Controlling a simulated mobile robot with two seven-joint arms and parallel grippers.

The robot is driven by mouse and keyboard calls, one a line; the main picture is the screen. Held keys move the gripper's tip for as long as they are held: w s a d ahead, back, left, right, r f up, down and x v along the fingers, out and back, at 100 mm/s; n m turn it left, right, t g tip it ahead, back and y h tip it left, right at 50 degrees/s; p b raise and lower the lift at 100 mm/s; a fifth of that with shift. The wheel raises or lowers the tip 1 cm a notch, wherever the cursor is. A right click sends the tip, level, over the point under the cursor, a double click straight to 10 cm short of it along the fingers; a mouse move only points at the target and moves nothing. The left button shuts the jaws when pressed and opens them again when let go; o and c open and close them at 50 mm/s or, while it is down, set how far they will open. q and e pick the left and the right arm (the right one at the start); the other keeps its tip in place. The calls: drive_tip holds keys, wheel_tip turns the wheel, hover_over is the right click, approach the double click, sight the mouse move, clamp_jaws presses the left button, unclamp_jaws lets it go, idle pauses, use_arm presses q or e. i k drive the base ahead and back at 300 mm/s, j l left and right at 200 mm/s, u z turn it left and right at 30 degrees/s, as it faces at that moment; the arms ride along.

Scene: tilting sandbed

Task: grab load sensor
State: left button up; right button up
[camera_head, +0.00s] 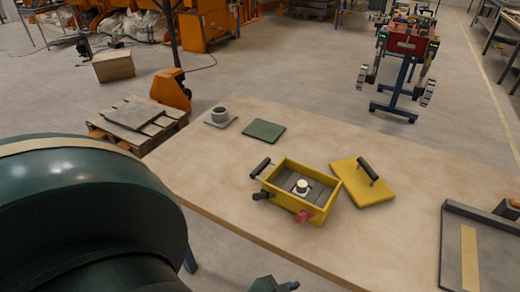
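An open yellow box (320,213) stands on the wooden table. Inside it, a small part with a round white top (301,186) sits in a dark grey insert; it looks like the load sensor, but I cannot tell for sure. The box has a black handle on its left end and a red knob (303,216) at its front. The box's yellow lid (361,183), with a black handle, lies flat on the table to the right. A large dark green arm link of mine fills the lower left.
A grey cup-like cylinder (220,114) on a square plate and a flat green pad (264,131) are at the table's far left. A grey-framed tray (452,240) is at the right edge. A small dark part (271,285), unclear, shows at the bottom. The tabletop (400,140) behind the lid is clear.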

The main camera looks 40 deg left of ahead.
sight(301, 190)
drive_tip(key=u, duration=0.95)
drive_tip(key=k+j, duration=0.05)
drive_tip(key=j, duration=0.05)
